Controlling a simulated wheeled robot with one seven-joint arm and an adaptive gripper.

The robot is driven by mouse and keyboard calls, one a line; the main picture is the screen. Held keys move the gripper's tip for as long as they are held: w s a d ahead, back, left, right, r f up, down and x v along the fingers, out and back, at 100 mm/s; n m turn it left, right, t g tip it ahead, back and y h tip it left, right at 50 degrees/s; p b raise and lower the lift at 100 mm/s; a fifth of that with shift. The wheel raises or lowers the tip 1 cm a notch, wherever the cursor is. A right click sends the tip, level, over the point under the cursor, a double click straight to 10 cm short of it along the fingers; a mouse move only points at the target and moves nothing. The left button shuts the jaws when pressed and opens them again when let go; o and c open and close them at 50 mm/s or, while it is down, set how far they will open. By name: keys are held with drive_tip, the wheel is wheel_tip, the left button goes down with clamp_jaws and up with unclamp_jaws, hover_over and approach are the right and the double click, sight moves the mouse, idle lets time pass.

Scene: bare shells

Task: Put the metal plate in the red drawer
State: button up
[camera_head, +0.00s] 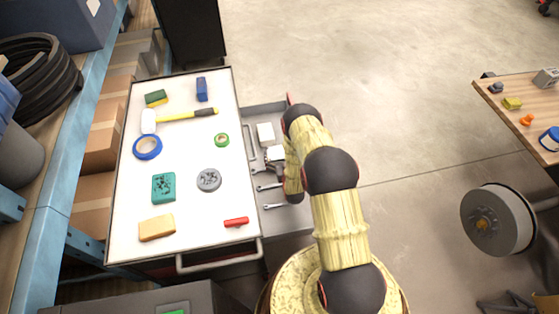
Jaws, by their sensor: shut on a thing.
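An open drawer (290,222) with a grey interior sticks out from the right side of a white-topped tool cabinet. My gripper (277,162) is low over this drawer, partly hidden by my arm. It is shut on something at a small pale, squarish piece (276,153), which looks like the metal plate. I cannot tell whether that piece touches the drawer floor. Another pale, squarish piece (265,133) lies in the drawer just above it in the picture. Several wrenches (270,187) lie in the drawer below and left of my gripper.
The cabinet top (188,215) carries a hammer (187,115), tape rolls (147,147), a grey round item (209,180), a teal box (164,187), a sponge (156,228) and a red item (236,222). Shelving stands left; a wooden table (530,95) stands right. Open floor lies between.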

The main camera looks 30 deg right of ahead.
drive_tip(key=f+b, duration=0.1)
drive_tip(key=f, duration=0.1)
drive_tip(key=w+f+b, duration=0.1)
drive_tip(key=f, duration=0.1)
drive_tip(key=shift+f, duration=0.1)
drive_tip(key=shift+s+f+b, duration=0.1)
drive_tip(key=shift+f+b, duration=0.05)
drive_tip(key=shift+b, duration=0.3)
